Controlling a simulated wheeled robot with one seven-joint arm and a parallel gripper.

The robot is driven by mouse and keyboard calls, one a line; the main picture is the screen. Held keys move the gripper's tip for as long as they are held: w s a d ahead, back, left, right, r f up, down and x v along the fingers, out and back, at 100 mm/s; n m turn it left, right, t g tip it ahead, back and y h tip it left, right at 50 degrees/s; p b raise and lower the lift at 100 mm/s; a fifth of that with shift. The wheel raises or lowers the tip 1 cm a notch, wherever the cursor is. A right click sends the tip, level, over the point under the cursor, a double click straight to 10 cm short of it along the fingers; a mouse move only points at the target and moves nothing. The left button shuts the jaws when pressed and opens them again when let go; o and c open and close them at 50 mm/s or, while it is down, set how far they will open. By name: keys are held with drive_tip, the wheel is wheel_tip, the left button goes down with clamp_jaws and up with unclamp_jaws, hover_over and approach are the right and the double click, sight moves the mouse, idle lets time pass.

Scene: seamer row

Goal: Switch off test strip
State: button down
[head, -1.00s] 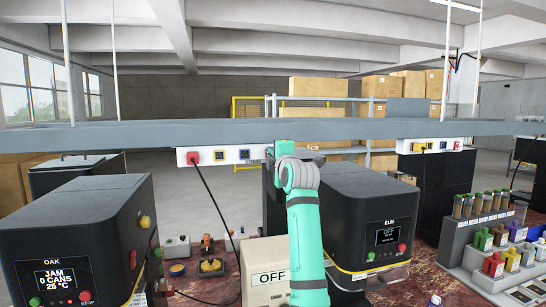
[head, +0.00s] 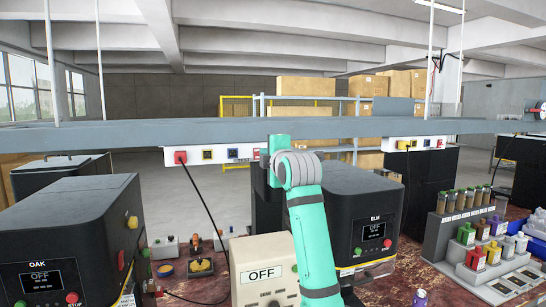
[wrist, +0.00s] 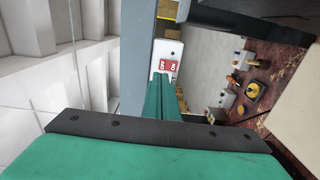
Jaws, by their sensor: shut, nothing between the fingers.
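A white power strip (head: 215,154) hangs under the grey shelf beam, with a red plug at its left, yellow and blue sockets, and a red switch (head: 256,154) near its right end. No label on it is readable. My gripper (wrist: 160,82) is shut and empty, its tips close to the red switch (wrist: 167,66) in the wrist view. I cannot tell whether they touch. In the head view my teal arm hides the strip's right end. The OAK machine (head: 70,230) and the ELM machine (head: 360,210) both show OFF screens.
A second strip (head: 415,143) with a yellow plug hangs farther right. A beige box marked OFF (head: 262,270) stands under my arm. Small controls (head: 200,265) sit on the red-brown bench. A rack of bottles (head: 480,240) stands at the right.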

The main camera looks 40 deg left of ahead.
drive_tip(key=v, duration=0.6)
drive_tip(key=shift+d+r, duration=0.2)
drive_tip(key=shift+d, duration=0.1)
drive_tip(key=shift+s, duration=0.1)
